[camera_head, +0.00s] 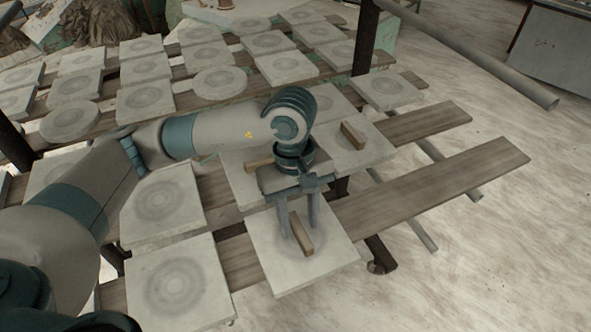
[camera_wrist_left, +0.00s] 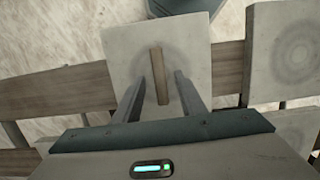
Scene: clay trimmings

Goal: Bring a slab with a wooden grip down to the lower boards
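A square grey slab (camera_head: 335,250) with an upright wooden grip (camera_head: 301,235) lies on the front lower board (camera_head: 440,187). My left gripper (camera_head: 299,232) is above this slab, its two fingers on either side of the grip. The left wrist view shows the slab (camera_wrist_left: 195,38) and its grip (camera_wrist_left: 160,75) between the open fingers (camera_wrist_left: 161,95), with a gap on each side. Two more slabs with grips are behind: one slab (camera_head: 375,150) has a grip (camera_head: 352,135). The other (camera_head: 237,180) is partly hidden by my arm, its grip (camera_head: 259,164) showing. My right gripper is not in view.
Plain slabs with ring marks (camera_head: 175,285) lie on the boards to the left. Higher boards behind hold several square and round slabs (camera_head: 220,82). A dark post (camera_head: 365,38) and a metal pole (camera_head: 480,55) stand out at the right. The lower boards' right ends are bare.

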